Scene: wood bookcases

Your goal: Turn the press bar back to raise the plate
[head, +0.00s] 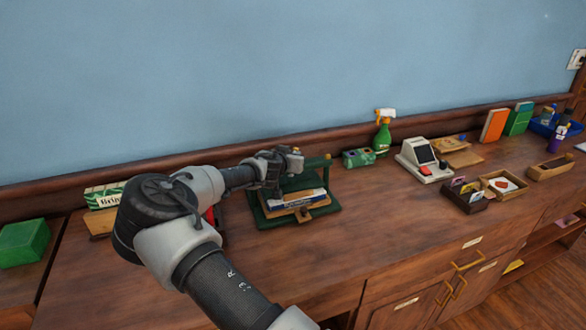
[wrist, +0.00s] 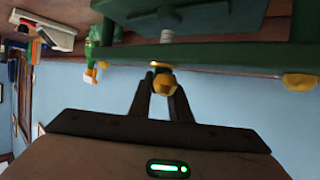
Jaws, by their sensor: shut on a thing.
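The green book press (head: 330,205) stands on the wooden counter, with books (head: 297,199) between boards in it. My gripper (head: 283,163) is at the top of the press, over its crossbeam. In the wrist view, my gripper (wrist: 164,84) is shut on a gold-ended part of the press bar (wrist: 163,83), in line with the silver screw (wrist: 167,36). The green plate (wrist: 200,17) shows past the crossbeam (wrist: 220,57). The fingers and beam hide most of the bar, so its angle cannot be told.
A green spray bottle (head: 383,137), a small green box (head: 358,158) and a white card machine (head: 421,160) stand right of the press. My arm covers the counter to its left. The counter front right of the press is clear.

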